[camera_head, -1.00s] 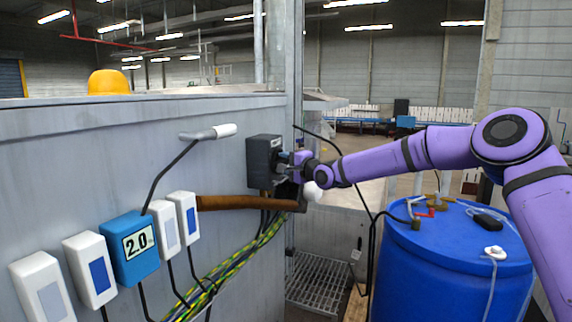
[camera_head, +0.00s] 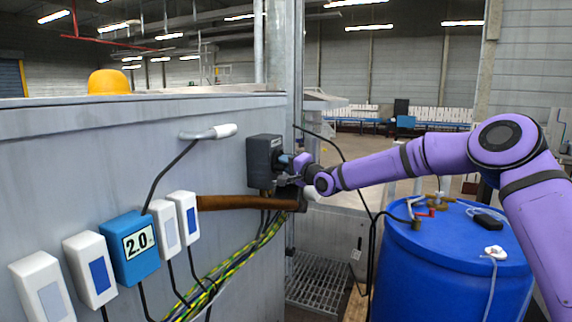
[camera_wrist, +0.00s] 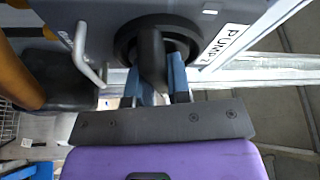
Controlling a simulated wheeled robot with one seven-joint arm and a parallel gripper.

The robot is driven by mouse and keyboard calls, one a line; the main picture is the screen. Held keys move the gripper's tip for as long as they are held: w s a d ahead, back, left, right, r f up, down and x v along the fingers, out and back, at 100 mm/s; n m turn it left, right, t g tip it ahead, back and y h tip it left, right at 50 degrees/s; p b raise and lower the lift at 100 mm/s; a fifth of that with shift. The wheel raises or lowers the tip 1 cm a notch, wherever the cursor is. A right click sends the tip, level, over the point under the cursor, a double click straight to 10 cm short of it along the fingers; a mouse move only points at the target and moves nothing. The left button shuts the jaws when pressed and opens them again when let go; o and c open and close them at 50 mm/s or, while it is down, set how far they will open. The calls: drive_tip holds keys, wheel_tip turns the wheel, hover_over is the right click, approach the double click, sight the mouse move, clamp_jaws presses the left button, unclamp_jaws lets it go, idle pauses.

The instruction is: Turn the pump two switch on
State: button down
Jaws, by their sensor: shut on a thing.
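The pump two switch is a dark grey box (camera_head: 262,152) on the right end of the grey panel wall in the head view. In the wrist view its black round knob (camera_wrist: 152,60) has a raised grip bar, next to a white label (camera_wrist: 222,46) reading "PUMP 2". My gripper (camera_wrist: 158,84) is at the knob, its blue-grey fingers on both sides of the grip bar and shut on it. The gripper also shows in the head view (camera_head: 287,170), reaching the box from the right. The fingertips are partly hidden behind the knob.
A brown pipe (camera_head: 245,203) runs just below the switch box, with yellow-green cables (camera_head: 235,262) under it. A blue barrel (camera_head: 450,265) stands below my arm. A blue box reading 2.0 (camera_head: 130,262) and several white boxes (camera_head: 90,268) are at the left.

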drive_tip(key=n+y, duration=0.1)
drive_tip(key=n, duration=0.3)
drive_tip(key=shift+f+y, duration=0.2)
drive_tip(key=shift+y, duration=0.2)
drive_tip(key=n+y, duration=0.1)
drive_tip(key=n, duration=0.1)
drive_tip(key=n+y, duration=0.1)
drive_tip(key=n, duration=0.1)
drive_tip(key=shift+w+n+g, duration=0.1)
drive_tip(key=shift+n+g, duration=0.3)
drive_tip(key=n+g+y, duration=0.1)
drive_tip(key=n, duration=0.1)
drive_tip(key=n+g, duration=0.1)
drive_tip(key=n, duration=0.2)
drive_tip(key=shift+f+y, duration=0.1)
drive_tip(key=shift+y, duration=0.3)
drive_tip(key=shift+w+d+n+g+y, duration=0.1)
drive_tip(key=shift+n+g+y, duration=0.35)
drive_tip(key=shift+n, duration=0.85)
drive_tip(key=shift+w+n+g+y, duration=0.15)
drive_tip(key=shift+n+g, duration=0.6)
drive_tip(key=shift+n, duration=0.55)
drive_tip(key=shift+s, duration=0.1)
drive_tip(key=c, duration=1.1)
unclamp_jaws()
drive_tip(key=shift+o, duration=0.2)
drive_tip(key=shift+d, duration=0.1)
drive_tip(key=v, duration=1)
drive_tip(key=shift+d+f, duration=0.2)
drive_tip(key=shift+d, duration=0.05)
